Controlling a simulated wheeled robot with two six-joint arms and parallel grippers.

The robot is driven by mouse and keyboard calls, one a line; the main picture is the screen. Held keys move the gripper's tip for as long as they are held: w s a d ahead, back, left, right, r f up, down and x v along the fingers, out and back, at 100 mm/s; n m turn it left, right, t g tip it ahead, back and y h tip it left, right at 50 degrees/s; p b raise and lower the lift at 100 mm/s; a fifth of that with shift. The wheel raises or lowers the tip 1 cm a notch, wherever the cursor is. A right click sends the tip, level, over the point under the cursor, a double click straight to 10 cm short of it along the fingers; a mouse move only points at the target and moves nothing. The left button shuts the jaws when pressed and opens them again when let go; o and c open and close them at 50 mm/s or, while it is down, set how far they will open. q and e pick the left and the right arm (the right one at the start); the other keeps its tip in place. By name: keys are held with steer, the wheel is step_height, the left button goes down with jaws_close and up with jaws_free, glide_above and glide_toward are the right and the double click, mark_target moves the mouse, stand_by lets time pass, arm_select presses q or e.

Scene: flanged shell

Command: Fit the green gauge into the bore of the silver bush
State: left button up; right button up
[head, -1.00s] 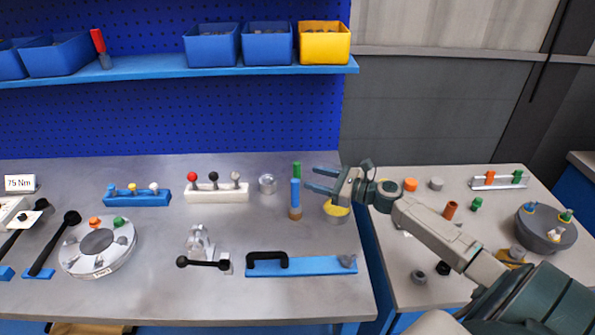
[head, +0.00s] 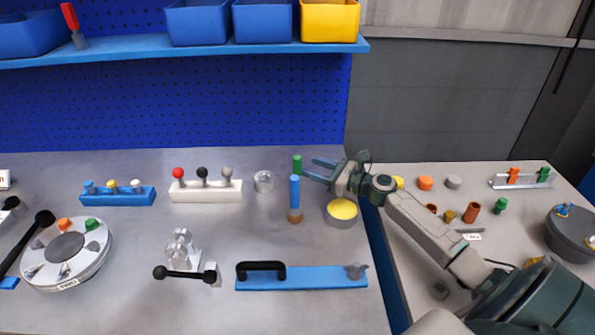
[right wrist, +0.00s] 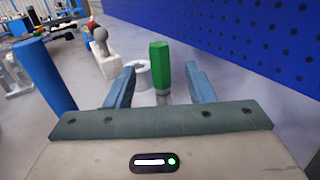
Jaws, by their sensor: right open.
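The green gauge (head: 297,165) stands upright on the bench near the back panel, its lower part hidden behind a blue handle in the head view. In the right wrist view the green gauge (right wrist: 160,66) shows between the two fingers, with a grey lower end. My right gripper (head: 310,168) is open and points left at it, not closed on it. The silver bush (head: 264,181) stands to the gauge's left with its bore facing up. It also shows in the right wrist view (right wrist: 143,74), beyond the left finger. My left gripper is not in view.
The blue-handled tool (head: 295,191) stands upright just in front of the gauge. A tin with yellow contents (head: 342,222) stands below my right gripper. A white rack with ball knobs (head: 206,194) is left of the bush. The blue pegboard (head: 200,110) rises close behind.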

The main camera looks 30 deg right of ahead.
mark_target(297, 173)
steer(key=x, duration=0.3)
steer(key=shift+p, duration=0.35)
steer(key=x, duration=0.1)
steer(key=p+x, duration=0.1)
steer(key=x, duration=0.1)
steer(key=p+x, duration=0.1)
steer(key=shift+w+a+r, duration=0.2)
steer(key=shift+w+r, duration=0.05)
steer(key=shift+r, duration=0.15)
steer(key=shift+w+a+f, duration=0.1)
steer(key=shift+w+f, duration=0.05)
steer(key=shift+w, duration=0.1)
steer(key=shift+s, duration=0.1)
steer(key=shift+c, duration=0.7)
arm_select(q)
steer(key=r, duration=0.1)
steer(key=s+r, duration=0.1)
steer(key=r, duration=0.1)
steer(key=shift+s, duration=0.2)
arm_select(e)
jaws_close()
